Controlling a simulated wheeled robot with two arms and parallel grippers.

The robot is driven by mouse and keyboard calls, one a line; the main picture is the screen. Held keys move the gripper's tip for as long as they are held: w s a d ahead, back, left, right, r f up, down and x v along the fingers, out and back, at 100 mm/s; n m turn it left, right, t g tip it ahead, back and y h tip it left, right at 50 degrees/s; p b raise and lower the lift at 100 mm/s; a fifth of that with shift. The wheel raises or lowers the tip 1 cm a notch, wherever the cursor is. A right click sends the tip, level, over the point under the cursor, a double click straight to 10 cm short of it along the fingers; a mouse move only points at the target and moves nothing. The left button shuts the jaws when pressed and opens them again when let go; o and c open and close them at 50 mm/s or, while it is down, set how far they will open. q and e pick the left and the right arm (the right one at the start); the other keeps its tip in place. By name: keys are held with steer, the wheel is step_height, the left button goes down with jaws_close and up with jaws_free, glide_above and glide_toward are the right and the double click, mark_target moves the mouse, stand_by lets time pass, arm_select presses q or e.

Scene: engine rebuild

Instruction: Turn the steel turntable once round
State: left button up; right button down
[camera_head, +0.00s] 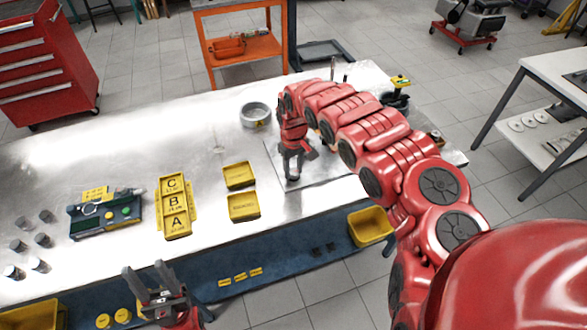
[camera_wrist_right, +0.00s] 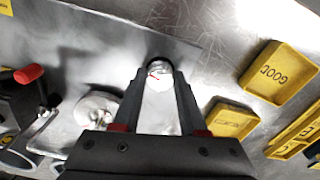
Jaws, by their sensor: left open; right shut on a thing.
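My right gripper (camera_head: 293,174) points down over a flat steel plate (camera_head: 328,172) on the bench. In the right wrist view its fingertips (camera_wrist_right: 160,72) are shut on a small round steel piece with a red mark (camera_wrist_right: 158,70). This piece appears to be the steel turntable; the fingers hide its sides, and the gripper hides it in the head view. A shiny round steel part (camera_wrist_right: 97,107) lies beside the fingers. My left gripper (camera_head: 145,272) is open and empty at the bench's front edge.
Two yellow trays (camera_head: 240,175) (camera_head: 244,207) lie left of the plate, with a lettered A-B-C yellow rack (camera_head: 174,205) further left. A round steel dish (camera_head: 255,115) stands behind. A red-handled black device (camera_wrist_right: 28,76) is close to the right gripper.

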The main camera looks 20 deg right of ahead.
mark_target(293, 171)
steer(key=n, duration=0.8)
steer(key=shift+n, duration=0.3)
stand_by(0.3)
steer(key=shift+c, duration=2.2)
jaws_free()
step_height(293, 171, up, 17)
steer(key=b, duration=0.5)
steer(key=shift+r, duration=0.2)
